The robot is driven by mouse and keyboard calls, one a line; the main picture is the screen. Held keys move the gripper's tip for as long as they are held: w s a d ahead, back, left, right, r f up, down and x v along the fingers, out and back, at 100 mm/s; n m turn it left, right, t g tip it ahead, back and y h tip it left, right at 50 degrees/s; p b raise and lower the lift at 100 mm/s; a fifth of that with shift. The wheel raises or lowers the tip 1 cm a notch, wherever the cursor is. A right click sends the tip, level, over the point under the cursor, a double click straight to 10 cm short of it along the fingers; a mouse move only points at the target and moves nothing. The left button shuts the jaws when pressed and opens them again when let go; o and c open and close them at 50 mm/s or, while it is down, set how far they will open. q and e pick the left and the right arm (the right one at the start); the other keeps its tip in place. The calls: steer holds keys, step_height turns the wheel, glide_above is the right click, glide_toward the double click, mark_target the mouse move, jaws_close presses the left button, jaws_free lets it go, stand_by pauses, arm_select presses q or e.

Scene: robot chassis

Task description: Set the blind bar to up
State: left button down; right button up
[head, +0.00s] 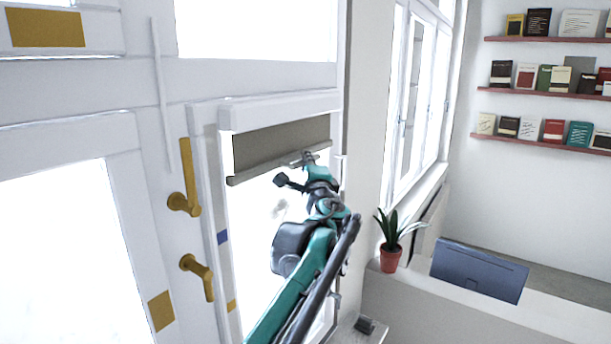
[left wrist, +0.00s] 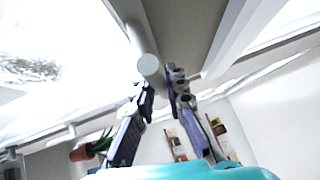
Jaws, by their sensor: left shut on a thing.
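The grey-brown blind (head: 280,142) hangs a short way down from the top of the narrow window. Its blind bar (head: 258,169) runs along the lower edge of the blind. My left gripper (head: 304,160) is at the right part of the bar, shut on it. In the left wrist view the bar (left wrist: 150,64) shows its round end close to the fingertips of my left gripper (left wrist: 161,86). The fingers hide part of the contact. My right gripper is not in view.
The white window frame (head: 280,108) surrounds the blind. Brass handles (head: 184,203) are on the left. A potted plant (head: 391,258) and a blue monitor (head: 480,270) stand at the right, below book shelves (head: 545,92). Bare glass lies below the bar.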

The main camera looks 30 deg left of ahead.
arm_select(q)
steer(key=shift+r+p, duration=0.5)
steer(key=shift+r, duration=1)
steer(key=c, duration=1.5)
jaws_free()
steer(key=shift+c, duration=0.2)
steer(key=shift+d, duration=0.1)
steer(key=v, duration=1.2)
